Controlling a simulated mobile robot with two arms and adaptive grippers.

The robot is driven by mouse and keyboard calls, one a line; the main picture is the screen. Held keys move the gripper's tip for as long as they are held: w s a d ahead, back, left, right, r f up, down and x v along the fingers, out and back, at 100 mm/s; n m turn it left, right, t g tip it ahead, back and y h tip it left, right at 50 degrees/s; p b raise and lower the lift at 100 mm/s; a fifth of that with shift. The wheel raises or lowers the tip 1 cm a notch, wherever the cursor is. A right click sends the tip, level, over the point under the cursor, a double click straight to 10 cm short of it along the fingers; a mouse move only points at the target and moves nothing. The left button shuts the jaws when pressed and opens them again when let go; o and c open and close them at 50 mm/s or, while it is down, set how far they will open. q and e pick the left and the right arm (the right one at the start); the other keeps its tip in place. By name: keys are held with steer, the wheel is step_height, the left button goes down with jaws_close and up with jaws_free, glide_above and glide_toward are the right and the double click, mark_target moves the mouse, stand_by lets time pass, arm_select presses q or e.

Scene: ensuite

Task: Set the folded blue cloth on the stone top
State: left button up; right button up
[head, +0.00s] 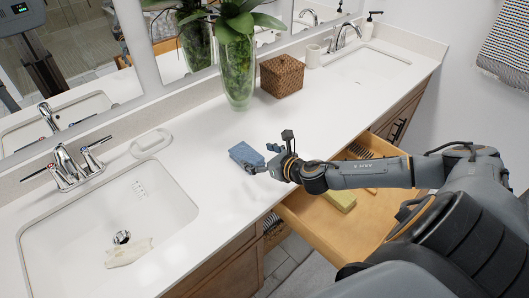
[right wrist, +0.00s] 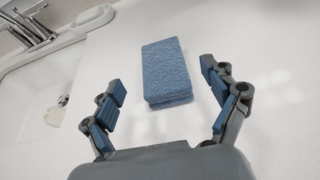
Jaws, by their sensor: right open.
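The folded blue cloth (head: 245,153) lies flat on the white stone top (head: 208,135), near its front edge and right of the left-hand sink. My right gripper (head: 267,161) is just beside the cloth, its fingers partly covering the cloth's right side in the head view. In the right wrist view the cloth (right wrist: 167,74) shows whole, lying on the stone top (right wrist: 112,60). The open fingers of the right gripper (right wrist: 165,103) are spread to either side of the cloth's near end, with nothing held between them. My left gripper is not in view.
An open wooden drawer (head: 310,222) holding a yellow block (head: 340,199) juts out below the counter. Sinks lie left (head: 75,215) and right (head: 368,66).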

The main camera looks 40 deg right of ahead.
steer(key=shift+v, duration=1.45)
